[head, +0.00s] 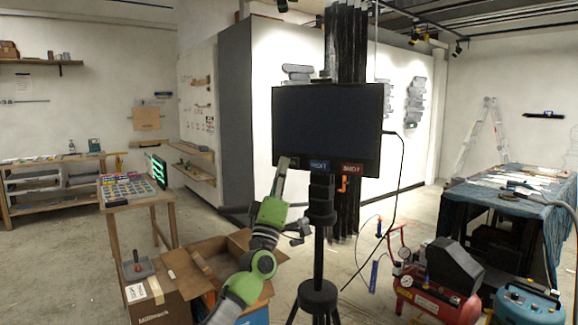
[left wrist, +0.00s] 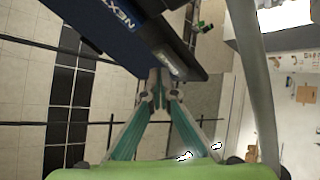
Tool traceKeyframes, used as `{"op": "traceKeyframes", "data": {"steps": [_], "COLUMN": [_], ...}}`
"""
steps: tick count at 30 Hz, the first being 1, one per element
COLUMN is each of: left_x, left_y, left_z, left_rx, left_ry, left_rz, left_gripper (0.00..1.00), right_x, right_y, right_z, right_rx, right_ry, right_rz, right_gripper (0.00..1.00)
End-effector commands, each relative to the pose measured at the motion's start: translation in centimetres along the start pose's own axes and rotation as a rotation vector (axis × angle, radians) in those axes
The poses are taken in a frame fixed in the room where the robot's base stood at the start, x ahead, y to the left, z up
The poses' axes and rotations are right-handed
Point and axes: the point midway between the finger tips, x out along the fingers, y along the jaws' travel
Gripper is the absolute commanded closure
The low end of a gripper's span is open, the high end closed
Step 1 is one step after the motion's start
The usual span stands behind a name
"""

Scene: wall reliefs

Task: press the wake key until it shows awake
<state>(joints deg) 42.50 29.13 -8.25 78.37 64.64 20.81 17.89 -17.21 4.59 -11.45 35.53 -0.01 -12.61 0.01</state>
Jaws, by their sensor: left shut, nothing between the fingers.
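The monitor (head: 325,118) stands upright on a black tripod, and its screen is dark and blank. Along its lower edge are a blue NEXT key (head: 319,164) and a red-orange key (head: 352,169). My left gripper (head: 284,163) is at the lower left corner of the monitor and covers most of the key there. In the left wrist view, my left gripper (left wrist: 157,88) is shut and empty, its tips close to a dark key with pale lettering (left wrist: 171,65), which I cannot read. I cannot tell whether the tips touch it. My right gripper is not in view.
The tripod (head: 319,295) stands in front of me. A red compressor (head: 428,300) is at lower right. A wooden table (head: 138,202) stands at left; a cable hangs right of the monitor.

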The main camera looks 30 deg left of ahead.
Motion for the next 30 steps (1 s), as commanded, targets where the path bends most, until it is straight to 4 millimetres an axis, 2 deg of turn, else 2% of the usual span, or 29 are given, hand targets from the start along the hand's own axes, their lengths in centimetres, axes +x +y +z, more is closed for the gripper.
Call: {"op": "traceKeyframes", "data": {"steps": [30], "left_x": [0.51], "left_y": [-0.53], "left_z": [0.52], "left_rx": [-0.001], "left_ry": [-0.001], "left_rz": [-0.001], "left_gripper": [1.0], "right_x": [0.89], "right_y": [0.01], "right_z": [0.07], "right_rx": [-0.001], "right_ry": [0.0], "right_rz": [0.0], "right_gripper": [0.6]}}
